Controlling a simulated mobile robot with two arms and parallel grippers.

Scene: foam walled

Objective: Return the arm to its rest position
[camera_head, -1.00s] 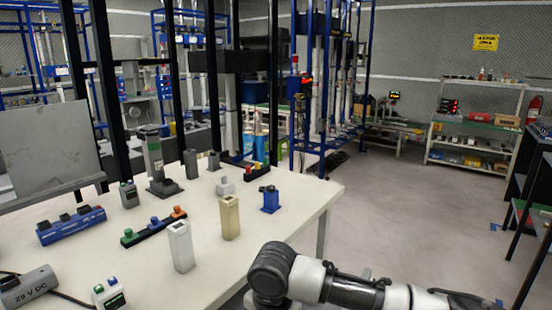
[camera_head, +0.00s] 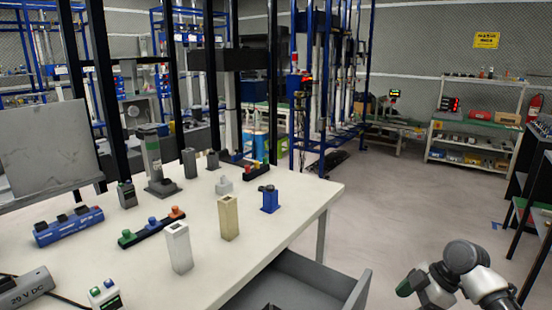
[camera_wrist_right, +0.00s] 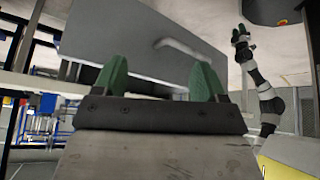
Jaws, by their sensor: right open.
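My right arm shows at the lower right of the head view, with its bent dark joint and white links over the floor. A green finger of my right gripper (camera_head: 405,288) shows at its left end, clear of the table. In the right wrist view the right gripper (camera_wrist_right: 158,80) has its two green fingers wide apart, with nothing between them. A grey panel with a pale handle (camera_wrist_right: 180,47) lies beyond the fingers. Another black and white arm, apparently my left, shows at the right of that view, with its gripper (camera_wrist_right: 241,36) too small to read.
A grey drawer (camera_head: 357,290) stands open under the white table (camera_head: 130,275). On the table are a beige block (camera_head: 229,218), a white block (camera_head: 178,247), a blue device (camera_head: 269,199) and several button boxes. Floor right of the table is open. A dark rack (camera_head: 535,190) stands far right.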

